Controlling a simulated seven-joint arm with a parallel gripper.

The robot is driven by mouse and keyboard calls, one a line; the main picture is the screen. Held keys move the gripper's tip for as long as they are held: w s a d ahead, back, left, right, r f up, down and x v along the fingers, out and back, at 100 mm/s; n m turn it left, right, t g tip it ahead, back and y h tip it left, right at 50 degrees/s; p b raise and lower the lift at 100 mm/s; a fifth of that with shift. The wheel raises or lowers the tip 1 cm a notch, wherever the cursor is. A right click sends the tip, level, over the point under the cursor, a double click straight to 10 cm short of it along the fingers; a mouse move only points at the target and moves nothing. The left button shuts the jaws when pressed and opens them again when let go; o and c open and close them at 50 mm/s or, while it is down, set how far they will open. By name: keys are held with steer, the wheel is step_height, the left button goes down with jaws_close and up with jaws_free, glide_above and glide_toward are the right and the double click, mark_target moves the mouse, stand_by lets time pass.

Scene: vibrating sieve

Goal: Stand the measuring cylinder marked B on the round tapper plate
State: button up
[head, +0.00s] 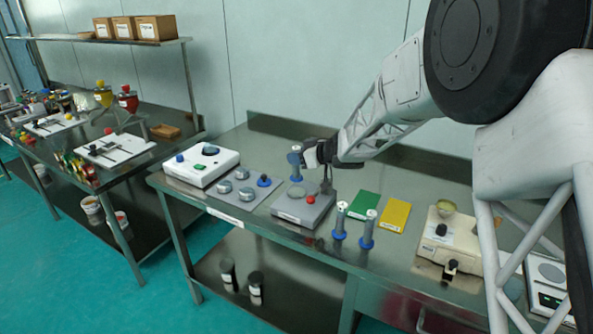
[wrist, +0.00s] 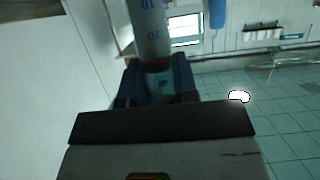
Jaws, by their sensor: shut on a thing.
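My gripper (head: 306,156) is shut on a measuring cylinder (head: 294,161) with a blue base and holds it upright. The cylinder's graduations also show in the wrist view (wrist: 150,30), between my dark fingers (wrist: 158,85); no letter is readable. The round tapper plate (head: 297,193) is on top of a grey box (head: 290,212) with a red knob. In the head view the held cylinder's base appears just above and behind the plate, apart from it. Two more blue-based cylinders, one left (head: 340,220) and one right (head: 368,229), stand in front, their letters too small to read.
A grey panel with round metal pieces (head: 246,194) and a white device (head: 202,166) are left of the box. Green (head: 363,205) and yellow (head: 395,215) cards lie to the right, before a beige instrument (head: 448,245). The steel bench is clear behind the cards.

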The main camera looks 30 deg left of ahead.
mark_target(297, 169)
steer(key=shift+f, duration=0.15)
steer(key=shift+f, duration=2.35)
steer(key=shift+f, duration=0.1)
steer(key=o, duration=1)
steer(key=v, duration=1.2)
